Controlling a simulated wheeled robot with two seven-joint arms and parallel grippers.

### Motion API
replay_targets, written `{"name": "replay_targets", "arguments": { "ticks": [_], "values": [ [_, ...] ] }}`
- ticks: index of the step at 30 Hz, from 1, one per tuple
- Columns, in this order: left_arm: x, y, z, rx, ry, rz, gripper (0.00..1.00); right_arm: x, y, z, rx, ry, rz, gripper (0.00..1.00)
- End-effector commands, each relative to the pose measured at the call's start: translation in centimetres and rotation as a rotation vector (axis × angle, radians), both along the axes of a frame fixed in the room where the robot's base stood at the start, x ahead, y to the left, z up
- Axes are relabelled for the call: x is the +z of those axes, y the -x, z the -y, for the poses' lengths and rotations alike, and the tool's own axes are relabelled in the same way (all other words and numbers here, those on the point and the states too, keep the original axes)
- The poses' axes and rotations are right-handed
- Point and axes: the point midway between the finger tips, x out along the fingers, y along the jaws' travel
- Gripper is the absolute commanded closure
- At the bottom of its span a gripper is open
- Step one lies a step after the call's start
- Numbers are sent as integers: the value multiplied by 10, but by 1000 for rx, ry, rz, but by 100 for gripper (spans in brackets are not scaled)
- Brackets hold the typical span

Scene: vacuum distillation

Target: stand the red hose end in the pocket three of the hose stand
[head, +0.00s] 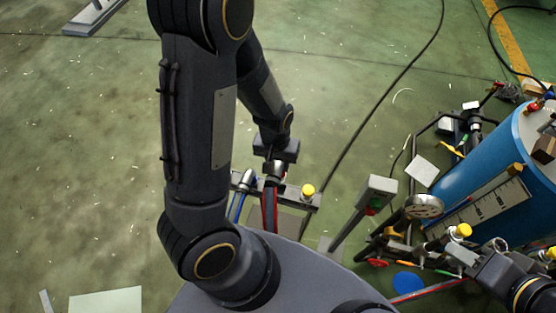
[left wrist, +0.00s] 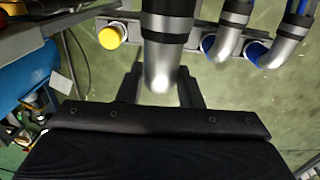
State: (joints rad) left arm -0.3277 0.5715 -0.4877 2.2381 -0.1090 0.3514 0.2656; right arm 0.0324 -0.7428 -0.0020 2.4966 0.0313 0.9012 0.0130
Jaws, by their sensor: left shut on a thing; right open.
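My left gripper (head: 273,160) is shut on the silver elbow of the red hose end (left wrist: 160,66). In the left wrist view the elbow sits between the two fingers of the left gripper (left wrist: 162,82), with a dark collar above it. The red hose (head: 270,210) hangs below the gripper in the head view. The hose stand's grey rail (left wrist: 130,17) runs behind the held end; whether that end is inside a pocket I cannot tell. Two silver blue-hose ends (left wrist: 228,42) (left wrist: 287,47) sit at blue-ringed pockets. My right gripper (head: 470,258) is open at lower right, partly obscured by clutter.
A yellow cap (head: 308,190) is on the rail's right end, and also shows in the left wrist view (left wrist: 110,37). A grey post with a box (head: 377,190) and a blue drum (head: 480,165) stand to the right. The green floor at left is mostly clear.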

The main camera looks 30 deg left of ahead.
Motion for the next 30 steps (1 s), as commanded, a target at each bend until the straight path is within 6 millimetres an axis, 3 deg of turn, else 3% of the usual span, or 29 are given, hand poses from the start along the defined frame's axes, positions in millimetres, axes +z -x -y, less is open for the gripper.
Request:
{"name": "replay_targets", "arguments": {
  "ticks": [18, 30],
  "values": [
    [-54, 0, 0, -1, -6, -1, 100, -47, 0, 0, 0, 0, 0, 58],
    [-57, 0, 0, -1, -6, 0, 100, -50, 0, 0, 0, 0, 0, 58]
  ]
}}
